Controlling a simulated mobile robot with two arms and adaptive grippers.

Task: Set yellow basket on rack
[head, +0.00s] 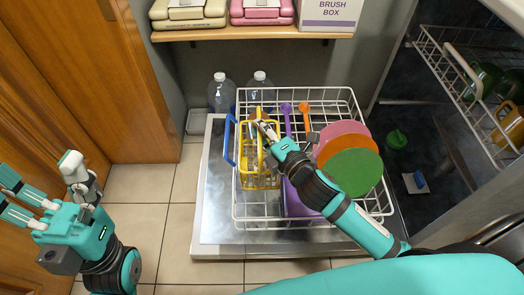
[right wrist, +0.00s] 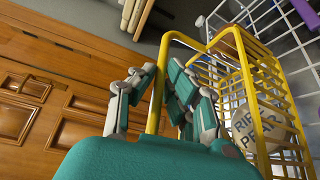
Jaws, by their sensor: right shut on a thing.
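The yellow basket (head: 262,180) is at the left part of the white wire rack (head: 330,92) in the head view. I cannot tell whether its bottom rests on the wires or hangs just above them. My right gripper (head: 268,130) is shut on the basket's upper frame. In the right wrist view, the fingers (right wrist: 150,95) close around the yellow handle, and the basket (right wrist: 238,60) is tilted in the picture. Something labelled "RIPE PEAR" shows through its bars. My left gripper (head: 42,185) is open and empty at the far left, away from the rack.
A green plate (head: 355,173) and pink plate (head: 340,135) stand at the rack's right. Orange and purple utensils (head: 304,112) and a blue handle (head: 229,140) are near the basket. Two bottles (head: 221,93) stand behind. A shelf (head: 250,33) hangs above. The open dishwasher (head: 450,130) is right.

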